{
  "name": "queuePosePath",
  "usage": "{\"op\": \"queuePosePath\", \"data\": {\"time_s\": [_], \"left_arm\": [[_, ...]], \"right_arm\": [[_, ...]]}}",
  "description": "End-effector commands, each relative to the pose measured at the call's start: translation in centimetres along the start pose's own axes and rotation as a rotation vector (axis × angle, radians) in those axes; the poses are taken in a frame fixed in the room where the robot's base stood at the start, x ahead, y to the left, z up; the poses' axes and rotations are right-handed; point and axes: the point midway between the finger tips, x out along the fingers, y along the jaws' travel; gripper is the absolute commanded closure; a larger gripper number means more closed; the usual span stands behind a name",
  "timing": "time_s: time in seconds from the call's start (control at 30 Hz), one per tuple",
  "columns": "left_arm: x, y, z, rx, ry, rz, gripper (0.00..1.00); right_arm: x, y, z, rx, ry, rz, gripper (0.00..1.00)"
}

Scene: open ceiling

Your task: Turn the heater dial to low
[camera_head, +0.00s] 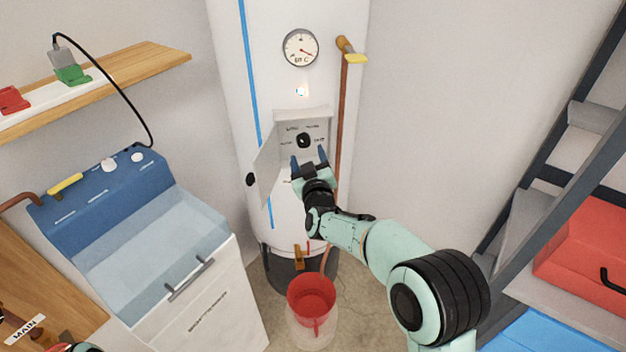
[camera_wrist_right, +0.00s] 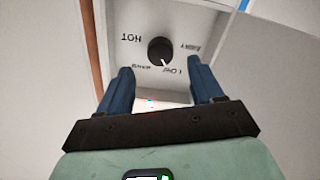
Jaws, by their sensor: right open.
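The heater (camera_head: 285,215) is a tall white tank with a blue stripe. Its small control box has the door (camera_head: 266,165) swung open to the left. Inside is a round black dial (camera_head: 304,140) with printed labels around it. In the right wrist view the dial (camera_wrist_right: 160,51) shows upside down, with a short white mark pointing down, slightly toward the LOW label; HOT is at left. My right gripper (camera_head: 308,157) is open and empty, just in front of and below the dial. Its blue fingers (camera_wrist_right: 159,72) are spread, apart from the dial.
A gauge (camera_head: 301,48) and a small lit lamp (camera_head: 300,91) sit above the box. A copper pipe (camera_head: 342,110) runs along the right. A red bucket (camera_head: 311,298) stands below. A blue-and-white washer (camera_head: 150,240) is at left, shelving with a red case (camera_head: 590,250) at right.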

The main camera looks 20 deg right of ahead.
Motion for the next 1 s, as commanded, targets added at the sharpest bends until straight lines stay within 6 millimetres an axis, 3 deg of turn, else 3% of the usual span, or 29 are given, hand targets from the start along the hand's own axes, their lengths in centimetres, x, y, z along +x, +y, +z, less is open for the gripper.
{"op": "queuePosePath", "data": {"time_s": [0.2, 0.4, 1.0], "left_arm": [[0.9, -0.4, 0.1, -0.001, -0.004, -0.001, 0.57], [1.2, -0.5, 0.1, -0.002, -0.004, -0.002, 0.57], [1.2, -0.5, 0.1, -0.002, -0.005, -0.002, 0.57]], "right_arm": [[-4.7, 0.0, 0.0, 0.002, 0.001, -0.001, 0.34], [-7.3, 0.0, 0.0, 0.001, 0.000, -0.001, 0.34], [-7.9, 0.0, 0.1, -0.001, -0.001, 0.000, 0.34]]}}
